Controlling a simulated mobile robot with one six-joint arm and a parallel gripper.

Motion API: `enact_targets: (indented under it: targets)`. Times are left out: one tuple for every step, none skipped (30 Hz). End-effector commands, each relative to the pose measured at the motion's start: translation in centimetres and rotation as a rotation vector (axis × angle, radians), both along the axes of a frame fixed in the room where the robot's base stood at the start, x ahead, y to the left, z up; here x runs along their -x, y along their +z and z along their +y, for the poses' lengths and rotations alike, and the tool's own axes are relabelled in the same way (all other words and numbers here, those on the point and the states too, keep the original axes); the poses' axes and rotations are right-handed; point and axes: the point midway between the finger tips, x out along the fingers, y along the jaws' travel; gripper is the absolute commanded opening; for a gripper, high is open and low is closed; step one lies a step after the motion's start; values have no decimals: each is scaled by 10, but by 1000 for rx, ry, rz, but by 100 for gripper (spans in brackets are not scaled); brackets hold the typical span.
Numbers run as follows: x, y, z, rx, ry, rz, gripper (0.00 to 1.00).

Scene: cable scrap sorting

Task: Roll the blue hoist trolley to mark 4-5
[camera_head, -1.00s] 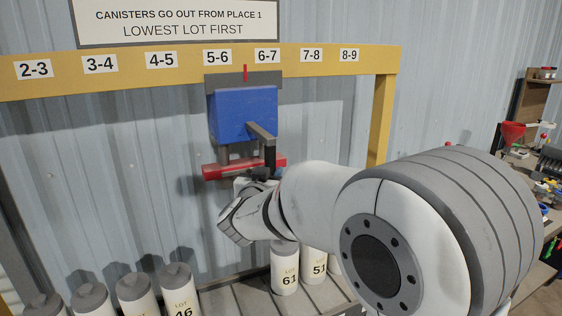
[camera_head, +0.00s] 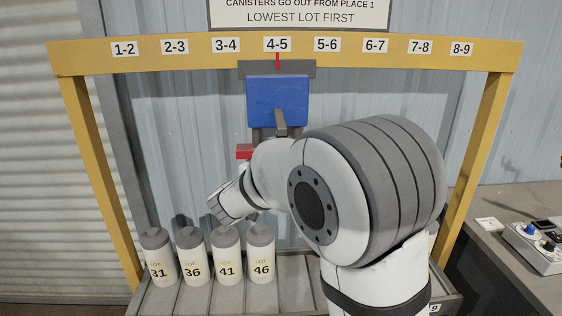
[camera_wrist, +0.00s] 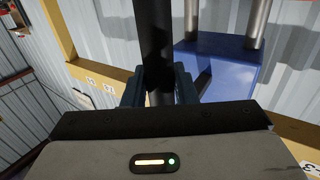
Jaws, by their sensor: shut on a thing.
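The blue hoist trolley (camera_head: 277,100) hangs from the yellow beam (camera_head: 400,52). Its red pointer (camera_head: 277,61) stands straight under the 4-5 label (camera_head: 277,44). A grey handle arm (camera_head: 280,122) sticks out from its front, and part of a red bar (camera_head: 244,152) shows below it. My gripper is hidden behind my arm in the head view. In the wrist view my gripper (camera_wrist: 160,88) is closed around a dark upright bar (camera_wrist: 156,40), the trolley's handle, with the trolley's blue body (camera_wrist: 225,68) beyond.
Several white canisters, among them lot 31 (camera_head: 159,258) and lot 46 (camera_head: 262,256), stand in the rack (camera_head: 200,298) below, left of my arm. Yellow posts (camera_head: 102,170) hold up the beam ends. A bench (camera_head: 510,255) with a control box stands at the right.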

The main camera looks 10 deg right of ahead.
Motion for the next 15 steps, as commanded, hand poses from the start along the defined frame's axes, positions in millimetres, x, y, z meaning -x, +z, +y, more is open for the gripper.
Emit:
enact_targets:
  targets:
    - [-2, 6, -1, 2, 0, -12, 0]
    - [-2, 6, -2, 2, -1, -12, 0]
    - [-2, 6, -3, 2, -2, -12, 0]
    - [-2, 6, -3, 1, -3, -13, 0]
    - [-2, 7, -4, 1, -3, -13, 0]
    - [-2, 7, -4, 1, -4, -13, 0]
    - [-2, 7, -5, 1, -4, -13, 0]
    - [-2, 7, -5, 1, -5, -13, 28]
    - [-2, 6, -5, 1, -5, -12, 31]
    - [-2, 6, -5, 2, -6, -12, 33]
    - [-2, 6, -5, 1, -6, -11, 36]
    - [-2, 5, -5, 1, -6, -9, 39]
    - [-2, 5, -5, 0, -6, -9, 42]
    - [-2, 4, -5, 1, -6, -8, 44]
    - [-1, 4, -5, 1, -6, -7, 45]
